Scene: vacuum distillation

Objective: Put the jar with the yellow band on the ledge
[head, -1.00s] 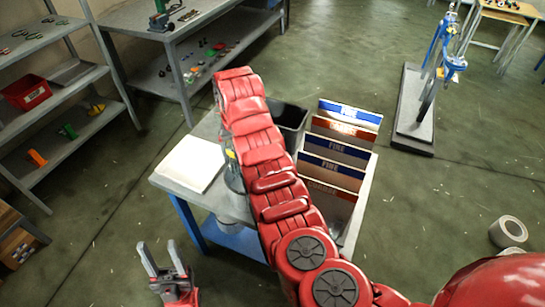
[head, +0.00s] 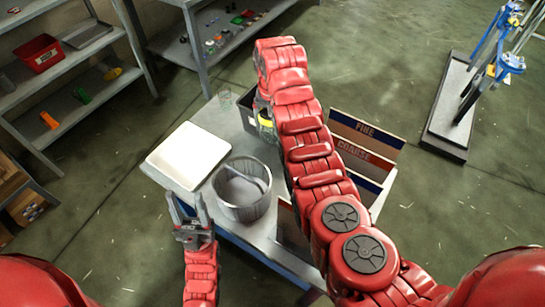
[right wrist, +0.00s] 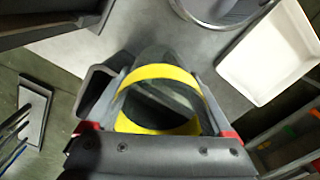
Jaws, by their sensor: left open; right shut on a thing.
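The jar with the yellow band (head: 266,122) is mostly hidden behind my right arm in the head view. In the right wrist view the clear jar, circled by its yellow band (right wrist: 160,73), sits between the fingers of my right gripper (right wrist: 160,110), which is shut on it. The jar is over the grey table (head: 215,118); I cannot tell whether it touches the top. My left gripper (head: 188,212) is open and empty, at the table's near left edge. I cannot tell which surface is the ledge.
A white tray (head: 188,155) and a grey bucket (head: 243,190) stand on the table. A dark bin (head: 247,110) and upright labelled panels (head: 365,135) are partly behind my right arm. Shelves (head: 75,75) stand at left.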

